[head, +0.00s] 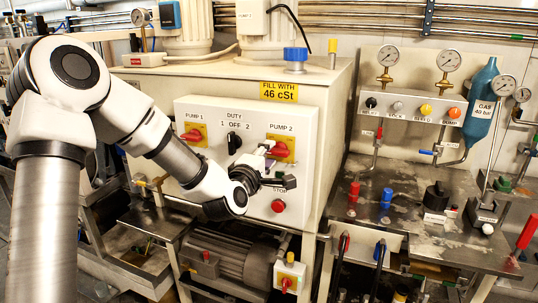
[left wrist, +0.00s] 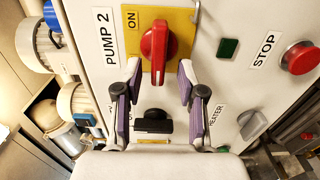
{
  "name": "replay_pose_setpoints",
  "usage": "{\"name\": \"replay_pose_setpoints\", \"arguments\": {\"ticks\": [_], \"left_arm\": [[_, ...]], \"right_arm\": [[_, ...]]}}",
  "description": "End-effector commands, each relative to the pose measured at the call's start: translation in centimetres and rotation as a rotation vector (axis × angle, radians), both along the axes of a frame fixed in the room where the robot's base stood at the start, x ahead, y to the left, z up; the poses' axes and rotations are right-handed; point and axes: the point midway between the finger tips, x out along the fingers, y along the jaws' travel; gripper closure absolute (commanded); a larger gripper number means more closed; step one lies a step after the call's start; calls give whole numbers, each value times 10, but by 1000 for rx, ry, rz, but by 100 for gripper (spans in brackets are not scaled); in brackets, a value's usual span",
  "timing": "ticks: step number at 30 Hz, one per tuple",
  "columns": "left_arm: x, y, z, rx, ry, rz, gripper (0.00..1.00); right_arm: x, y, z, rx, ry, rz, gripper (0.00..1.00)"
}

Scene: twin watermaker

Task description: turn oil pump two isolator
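The pump two isolator is a red rotary handle (left wrist: 158,45) on a yellow plate marked ON, beside the label PUMP 2, in the left wrist view. In the head view the red handle (head: 279,150) lies roughly level on the white panel, partly behind my left arm. My left gripper (head: 277,172) is in front of the panel there. In the left wrist view its two fingers (left wrist: 159,72) are spread, one on each side of the handle's near end, with a visible gap to each. I cannot tell how close they are in depth. My right gripper is not in view.
The panel also bears the PUMP 1 isolator (head: 193,133), a black DUTY switch (head: 235,143) and a red STOP button (head: 278,206). A motor (head: 228,258) sits below. A bench with gauges (head: 449,60) and valves stands at the right.

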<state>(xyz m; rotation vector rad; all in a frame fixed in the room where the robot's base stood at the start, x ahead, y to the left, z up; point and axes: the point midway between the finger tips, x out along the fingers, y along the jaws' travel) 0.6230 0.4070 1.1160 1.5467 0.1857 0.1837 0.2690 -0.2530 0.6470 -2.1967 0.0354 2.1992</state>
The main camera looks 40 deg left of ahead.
Motion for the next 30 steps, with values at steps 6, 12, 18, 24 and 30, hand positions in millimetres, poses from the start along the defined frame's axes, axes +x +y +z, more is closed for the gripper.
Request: {"name": "replay_pose_setpoints", "arguments": {"ticks": [6, 12, 18, 24, 30], "left_arm": [[-42, -11, 0, -4, 1, -3, 60], [-64, -16, -1, -1, 2, -1, 60], [-64, -16, -1, 0, 2, -1, 60], [-64, -16, -1, 0, 2, -1, 60], [-62, -17, -25, 6, 54, -3, 60]], "right_arm": [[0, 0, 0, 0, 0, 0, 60], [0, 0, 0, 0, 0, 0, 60], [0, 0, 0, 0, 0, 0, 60], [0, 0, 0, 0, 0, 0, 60], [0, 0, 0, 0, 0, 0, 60]]}}
